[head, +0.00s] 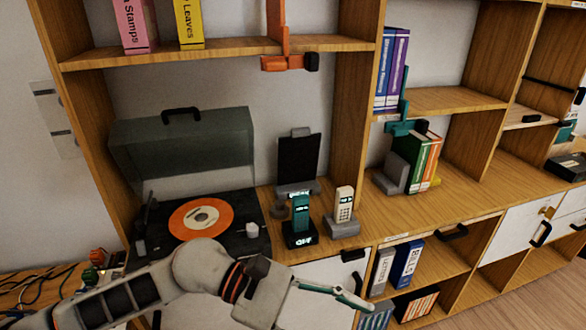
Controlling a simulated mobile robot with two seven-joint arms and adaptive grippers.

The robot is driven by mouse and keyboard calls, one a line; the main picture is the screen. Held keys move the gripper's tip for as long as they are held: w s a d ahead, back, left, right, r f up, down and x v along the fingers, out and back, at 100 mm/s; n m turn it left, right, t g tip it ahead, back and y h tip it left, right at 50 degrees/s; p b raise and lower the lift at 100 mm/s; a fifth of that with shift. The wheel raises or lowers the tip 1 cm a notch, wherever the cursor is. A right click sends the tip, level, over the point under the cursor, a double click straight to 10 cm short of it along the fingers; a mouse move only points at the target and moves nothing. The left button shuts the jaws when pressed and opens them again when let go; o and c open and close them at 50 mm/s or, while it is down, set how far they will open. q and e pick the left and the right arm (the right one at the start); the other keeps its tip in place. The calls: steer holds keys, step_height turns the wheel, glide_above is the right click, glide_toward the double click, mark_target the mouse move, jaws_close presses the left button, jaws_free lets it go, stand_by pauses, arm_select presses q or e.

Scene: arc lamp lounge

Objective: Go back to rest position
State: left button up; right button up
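My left arm comes in from the lower left, and its gripper (352,299) is in front of the shelf unit's lower front, below the two phones. Its fingers are seen edge-on, so I cannot tell whether they are open or shut. I see nothing clearly held. My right gripper is not in view.
A turntable (236,240) with an orange record (187,222) and raised lid (180,150) stands on the shelf. Beside it are a teal phone (301,213), a white phone (344,203) and a black panel (299,158). Cables (45,290) lie at left. Floor (545,280) shows clear at lower right.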

arm_select(q)
steer(key=w+r+n+t+h, duration=0.6)
steer(key=w+n+t+h, duration=0.15)
steer(key=n, duration=0.95)
steer(key=w+a+f+n+t+y, duration=0.4)
steer(key=a+f+n+t, duration=0.25)
steer(key=n, duration=0.45)
steer(key=w+a+f+n+t+y, duration=0.3)
steer(key=a+f+n+t+y, duration=0.3)
steer(key=n, duration=0.5)
steer(key=s+a+f+n+y, duration=0.2)
steer(key=a+f+n+y, duration=0.5)
steer(key=f+n, duration=0.55)
steer(key=s+a+f+n+g+y, duration=0.1)
steer(key=s+a+f+n+g, duration=0.1)
steer(key=s+f, duration=0.4)
steer(key=s+a+f+n+g+y, duration=0.1)
steer(key=s+a+f+n, duration=0.3)
steer(key=f, duration=0.6)
steer(key=s+a+g, duration=0.1)
steer(key=s+a, duration=0.1)
steer(key=a, duration=0.1)
steer(key=shift+g, duration=0.4)
steer(key=shift+w+r, duration=0.1)
